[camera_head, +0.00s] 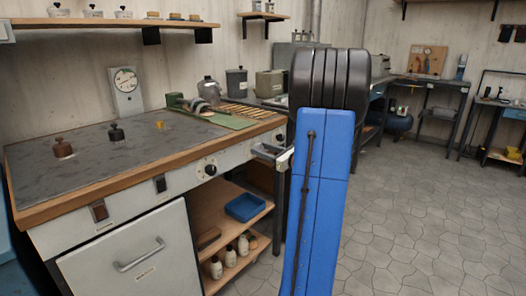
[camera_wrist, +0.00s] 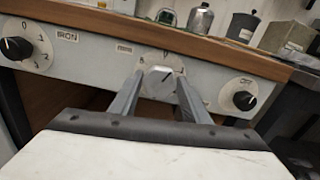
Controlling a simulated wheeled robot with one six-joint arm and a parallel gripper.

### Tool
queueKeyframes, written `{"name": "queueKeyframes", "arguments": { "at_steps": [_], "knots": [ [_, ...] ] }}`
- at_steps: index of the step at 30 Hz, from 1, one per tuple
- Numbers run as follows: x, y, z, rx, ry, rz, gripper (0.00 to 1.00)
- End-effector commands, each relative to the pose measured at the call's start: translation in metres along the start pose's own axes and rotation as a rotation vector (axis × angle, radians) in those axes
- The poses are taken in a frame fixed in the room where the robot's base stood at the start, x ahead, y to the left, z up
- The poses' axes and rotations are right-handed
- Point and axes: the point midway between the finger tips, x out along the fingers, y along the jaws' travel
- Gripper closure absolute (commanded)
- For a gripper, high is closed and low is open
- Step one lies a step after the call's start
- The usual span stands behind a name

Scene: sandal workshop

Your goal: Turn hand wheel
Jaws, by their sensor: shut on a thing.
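No spoked hand wheel shows clearly. In the wrist view, a pale silver knob (camera_wrist: 161,78) on a numbered dial sits in the middle of the bench's front panel. The two fingers of my gripper (camera_wrist: 160,86) reach to either side of it and are shut on it. How far the knob is turned is hard to tell. In the head view my gripper (camera_head: 273,152) is at the right end of the bench front, and the knob is hidden there.
A black knob marked IRON (camera_wrist: 17,48) is left of my gripper, and a black knob marked OFF (camera_wrist: 243,99) is right. The bench (camera_head: 85,170) has a wooden edge. A blue tray (camera_head: 245,207) and bottles stand on shelves below. Floor to the right is clear.

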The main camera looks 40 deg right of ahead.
Motion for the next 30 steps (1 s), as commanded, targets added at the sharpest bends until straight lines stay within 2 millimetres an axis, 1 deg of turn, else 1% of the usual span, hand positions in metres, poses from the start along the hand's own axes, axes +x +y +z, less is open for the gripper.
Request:
{"name": "queueKeyframes", "arguments": {
  "at_steps": [15, 21, 30],
  "knots": [
    [-0.0002, 0.002, -0.0007, -0.349, 0.001, 0.0, 0.8],
    [-0.0003, 0.0024, -0.0009, -0.432, 0.001, 0.0, 0.8],
    [-0.0003, 0.0026, -0.0011, -0.472, 0.001, 0.0, 0.8]
  ]
}}
